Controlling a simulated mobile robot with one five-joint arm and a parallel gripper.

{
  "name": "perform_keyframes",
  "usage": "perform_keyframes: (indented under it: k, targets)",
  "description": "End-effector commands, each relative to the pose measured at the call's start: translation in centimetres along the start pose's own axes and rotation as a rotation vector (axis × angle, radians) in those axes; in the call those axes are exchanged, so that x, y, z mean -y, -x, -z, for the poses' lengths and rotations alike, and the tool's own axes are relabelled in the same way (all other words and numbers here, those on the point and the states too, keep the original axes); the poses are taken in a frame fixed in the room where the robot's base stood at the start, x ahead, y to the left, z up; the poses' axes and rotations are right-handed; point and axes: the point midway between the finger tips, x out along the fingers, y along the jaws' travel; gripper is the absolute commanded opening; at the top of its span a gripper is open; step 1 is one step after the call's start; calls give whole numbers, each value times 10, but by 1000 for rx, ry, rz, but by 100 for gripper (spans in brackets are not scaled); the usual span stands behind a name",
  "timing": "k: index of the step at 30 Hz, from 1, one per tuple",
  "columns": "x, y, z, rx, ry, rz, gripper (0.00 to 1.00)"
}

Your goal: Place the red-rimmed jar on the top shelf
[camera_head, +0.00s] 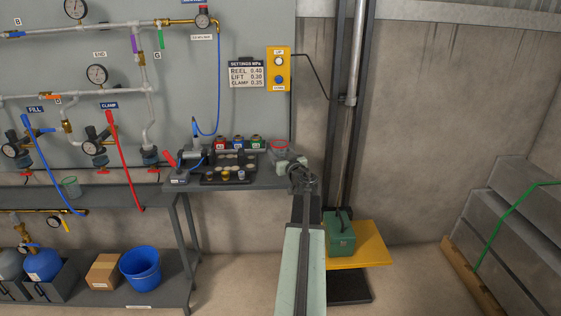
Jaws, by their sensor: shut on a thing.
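The red-rimmed jar (279,145) is a small clear vessel with a red ring at its top. It appears upright at the back right of the grey bench (262,181). My gripper (283,160) reaches it from the front right and is shut on it. The gripper hides the jar's lower part, so I cannot tell whether the jar touches the bench. At the left, the upper shelf (110,197) of a grey rack runs below the pipe panel. A green-rimmed jar (70,187) stands on it.
A black tray (228,168) with small round parts lies on the bench, with several coloured-top items behind it. A green box (340,235) sits on a yellow platform (365,251). The lower shelf holds a blue bucket (140,268).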

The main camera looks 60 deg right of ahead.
Motion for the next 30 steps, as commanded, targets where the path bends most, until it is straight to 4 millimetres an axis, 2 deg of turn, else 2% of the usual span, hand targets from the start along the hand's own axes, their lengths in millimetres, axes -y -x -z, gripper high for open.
perform_keyframes:
  k: [1, 2, 9, 13, 14, 15, 16, 24, 27, 30]
  targets:
    - [-5, 2, -17, 0, 0, -6, 10]
    - [-7, 2, -20, 0, 0, -8, 10]
    - [-12, 4, -15, 0, 0, -15, 10]
    - [-14, 4, -20, 0, 0, -17, 10]
    - [-15, 5, -19, 0, 0, -17, 62]
    - [-15, 5, -18, 0, 0, -18, 73]
    - [-15, 5, -18, 0, 0, -18, 78]
    - [-16, 5, -18, 0, 0, -19, 78]
    - [-16, 6, -11, 0, 0, -19, 78]
    - [-15, 26, -15, 0, 0, -21, 78]
